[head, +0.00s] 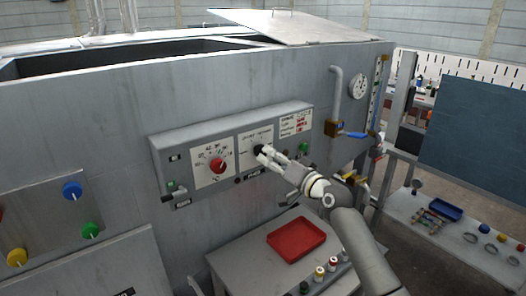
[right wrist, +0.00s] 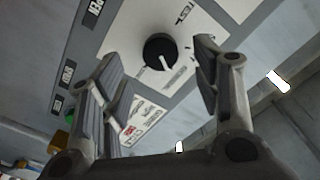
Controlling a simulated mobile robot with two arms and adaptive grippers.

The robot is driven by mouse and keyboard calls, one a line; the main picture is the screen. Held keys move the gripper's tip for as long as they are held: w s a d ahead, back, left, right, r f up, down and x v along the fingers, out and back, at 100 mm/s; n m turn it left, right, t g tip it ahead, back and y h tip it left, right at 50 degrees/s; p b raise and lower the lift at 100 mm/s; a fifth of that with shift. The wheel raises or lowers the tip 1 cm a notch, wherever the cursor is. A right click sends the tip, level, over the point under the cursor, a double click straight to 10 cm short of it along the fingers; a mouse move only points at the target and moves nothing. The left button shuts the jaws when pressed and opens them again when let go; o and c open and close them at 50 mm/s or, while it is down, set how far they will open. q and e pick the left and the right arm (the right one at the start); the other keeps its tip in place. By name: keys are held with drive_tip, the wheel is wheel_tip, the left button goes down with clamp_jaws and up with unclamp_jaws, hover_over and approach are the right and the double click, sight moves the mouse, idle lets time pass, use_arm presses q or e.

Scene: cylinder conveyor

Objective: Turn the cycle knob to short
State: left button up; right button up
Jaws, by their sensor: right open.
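The control panel (head: 177,148) is a grey box on the machine's front wall. The cycle knob is a black round knob (right wrist: 160,51) with a white pointer line, on a white label plate (right wrist: 118,28). In the head view the black knob (head: 259,149) is partly covered by my right gripper (head: 262,155). In the right wrist view my right gripper (right wrist: 155,70) is open, with one finger on each side of the knob and visible gaps between. My left gripper is not in view.
A red-knob dial (head: 218,166) sits left of the black knob, and a green button (head: 304,147) right of it. A red tray (head: 297,239) lies on the table below. A blue-handled valve (head: 350,134) and pipe stand at right.

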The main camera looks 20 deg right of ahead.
sight(264, 153)
drive_tip(key=shift+p+x, duration=0.3)
drive_tip(key=shift+x, duration=2.5)
drive_tip(key=c, duration=1)
drive_tip(key=shift+f+n+b, duration=0.15)
drive_tip(key=shift+n+b, duration=0.45)
drive_tip(key=shift+b, duration=0.35)
drive_tip(key=shift+c, duration=0.2)
drive_tip(key=n+b, duration=0.7)
drive_tip(key=shift+d+n+b, duration=0.1)
drive_tip(key=shift+n+b, duration=0.7)
drive_tip(key=shift+n, duration=0.9)
